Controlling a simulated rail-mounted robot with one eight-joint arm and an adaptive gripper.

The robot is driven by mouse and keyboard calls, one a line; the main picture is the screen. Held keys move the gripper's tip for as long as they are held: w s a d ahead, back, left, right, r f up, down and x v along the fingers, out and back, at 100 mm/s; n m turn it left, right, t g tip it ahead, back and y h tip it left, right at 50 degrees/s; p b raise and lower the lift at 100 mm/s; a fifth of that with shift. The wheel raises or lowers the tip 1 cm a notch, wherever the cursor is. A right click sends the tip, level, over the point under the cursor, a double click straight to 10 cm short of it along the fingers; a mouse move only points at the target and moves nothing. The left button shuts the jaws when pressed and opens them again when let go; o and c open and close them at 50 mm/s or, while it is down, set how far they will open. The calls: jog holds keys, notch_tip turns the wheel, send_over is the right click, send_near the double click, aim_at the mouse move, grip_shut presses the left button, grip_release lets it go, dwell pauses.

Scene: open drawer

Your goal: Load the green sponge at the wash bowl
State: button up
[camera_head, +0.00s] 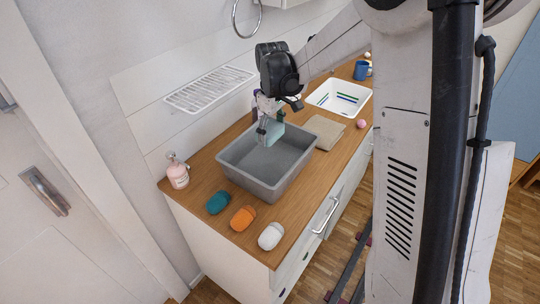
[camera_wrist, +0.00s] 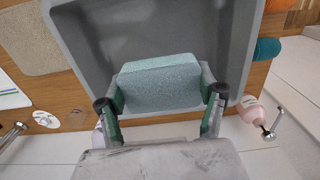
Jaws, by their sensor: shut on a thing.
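The green sponge, a pale blue-green block, is held between the fingers of my gripper (camera_wrist: 162,96); it fills the middle of the wrist view (camera_wrist: 160,82). In the head view the sponge (camera_head: 275,134) shows partly behind my gripper (camera_head: 266,127). The wash bowl, a grey rectangular basin (camera_head: 262,184), stands on the wooden counter. My gripper is shut on the sponge over the far side of the bowl. In the wrist view the bowl's grey inside (camera_wrist: 100,40) lies beyond the sponge. I cannot tell whether the sponge touches the bowl.
A pink soap bottle (camera_head: 178,173) stands at the counter's left. Teal (camera_head: 219,203), orange (camera_head: 242,218) and white (camera_head: 271,236) rounded items line the front. A beige cloth (camera_head: 326,131) and a white tray (camera_head: 340,96) lie right of the bowl. A rack (camera_head: 208,88) hangs on the wall.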

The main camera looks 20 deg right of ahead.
aim_at(272, 129)
jog(key=shift+r, duration=0.1)
jog(key=shift+r+p, duration=0.9)
jog(key=shift+r, duration=1.05)
jog(key=shift+f, duration=0.1)
